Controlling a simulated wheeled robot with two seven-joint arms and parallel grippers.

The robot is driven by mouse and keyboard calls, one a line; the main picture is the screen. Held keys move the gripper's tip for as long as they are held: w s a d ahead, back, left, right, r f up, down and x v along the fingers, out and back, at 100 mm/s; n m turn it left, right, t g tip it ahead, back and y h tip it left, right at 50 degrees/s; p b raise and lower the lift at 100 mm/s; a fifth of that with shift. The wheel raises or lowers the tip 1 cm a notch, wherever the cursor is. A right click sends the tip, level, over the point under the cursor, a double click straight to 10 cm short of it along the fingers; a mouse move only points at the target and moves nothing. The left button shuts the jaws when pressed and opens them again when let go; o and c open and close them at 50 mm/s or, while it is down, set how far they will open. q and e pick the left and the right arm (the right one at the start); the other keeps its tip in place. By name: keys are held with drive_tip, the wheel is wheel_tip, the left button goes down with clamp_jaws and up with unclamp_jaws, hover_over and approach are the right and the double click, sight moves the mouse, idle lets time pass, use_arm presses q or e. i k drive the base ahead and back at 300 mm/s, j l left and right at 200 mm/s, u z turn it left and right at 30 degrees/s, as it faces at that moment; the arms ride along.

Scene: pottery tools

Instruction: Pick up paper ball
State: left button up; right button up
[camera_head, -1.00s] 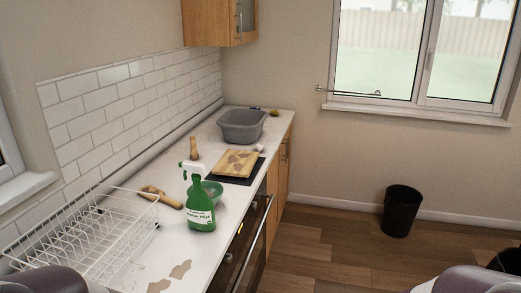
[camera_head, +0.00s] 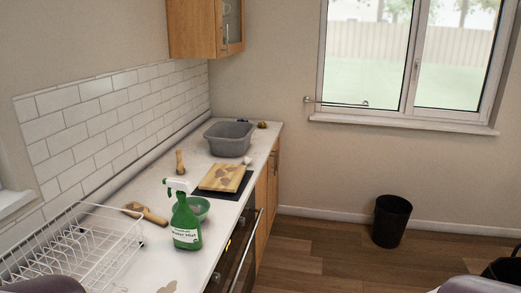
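A small whitish lump, perhaps the paper ball (camera_head: 247,160), sits on the counter between the grey basin and the wooden board; it is too small to be sure. Neither gripper shows. Only purplish-grey rounded parts of my own body show at the bottom left and bottom right corners.
The counter (camera_head: 135,196) holds a white wire rack (camera_head: 75,250), a green spray bottle (camera_head: 186,222), a green bowl (camera_head: 199,207), wooden tools, a wooden board (camera_head: 222,177) and a grey basin (camera_head: 229,139). A black bin (camera_head: 391,221) stands on the open wooden floor (camera_head: 320,255).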

sight(246, 161)
drive_tip(key=i+l+z, duration=0.1)
drive_tip(key=i+z, duration=0.3)
drive_tip(key=i, duration=1.85)
drive_tip(key=i+l+u, duration=0.15)
drive_tip(key=i+u, duration=0.35)
drive_tip(key=i+l+u, duration=0.45)
drive_tip(key=i, duration=0.25)
drive_tip(key=i+l+u, duration=0.85)
drive_tip(key=l+u, duration=0.15)
drive_tip(key=l, duration=0.25)
